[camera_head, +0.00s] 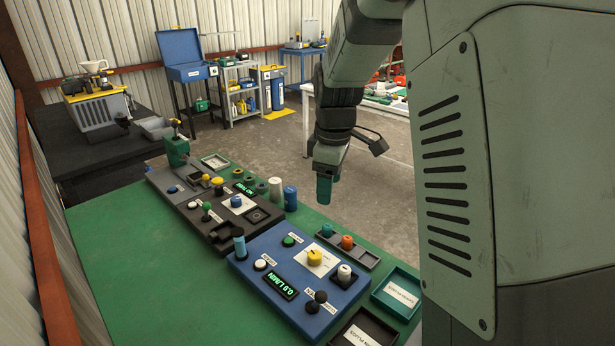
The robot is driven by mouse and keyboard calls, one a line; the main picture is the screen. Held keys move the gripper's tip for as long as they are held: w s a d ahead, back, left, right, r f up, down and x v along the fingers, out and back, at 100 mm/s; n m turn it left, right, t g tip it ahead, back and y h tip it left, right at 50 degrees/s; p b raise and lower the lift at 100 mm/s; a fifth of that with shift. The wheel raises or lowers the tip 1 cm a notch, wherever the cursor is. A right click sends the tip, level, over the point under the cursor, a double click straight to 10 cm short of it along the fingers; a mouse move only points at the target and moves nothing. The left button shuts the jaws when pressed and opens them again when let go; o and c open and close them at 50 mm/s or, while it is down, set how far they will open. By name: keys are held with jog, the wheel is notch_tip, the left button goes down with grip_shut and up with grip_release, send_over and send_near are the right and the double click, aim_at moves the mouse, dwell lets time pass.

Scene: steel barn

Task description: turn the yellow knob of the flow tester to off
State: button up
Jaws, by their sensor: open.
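The plate's markings are too small to read, so I cannot tell the knob's setting. My gripper (324,188) hangs pointing down, above and beyond the panel, apart from the knob. Its end looks teal and shows nearly edge-on. It is open, and nothing is visibly held.
Trays (398,293) lie to the right. The green table (150,260) is clear at left.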

aim_at(315, 254)
jog(key=w+f+n, duration=0.1)
jog(key=f, duration=0.7)
jog(key=w+a+f+n+g, duration=0.1)
jog(key=w+f+n, duration=0.1)
jog(key=f, duration=0.7)
jog(key=w+a+f+n, duration=0.1)
jog(key=w+f+n, duration=0.1)
jog(key=f, duration=0.6)
jog(key=shift+w+a+f+g, duration=0.15)
jog(key=shift+a+f+g, duration=0.1)
jog(key=shift+f+g, duration=0.1)
jog(key=c, duration=1.1)
jog(key=shift+o, duration=0.2)
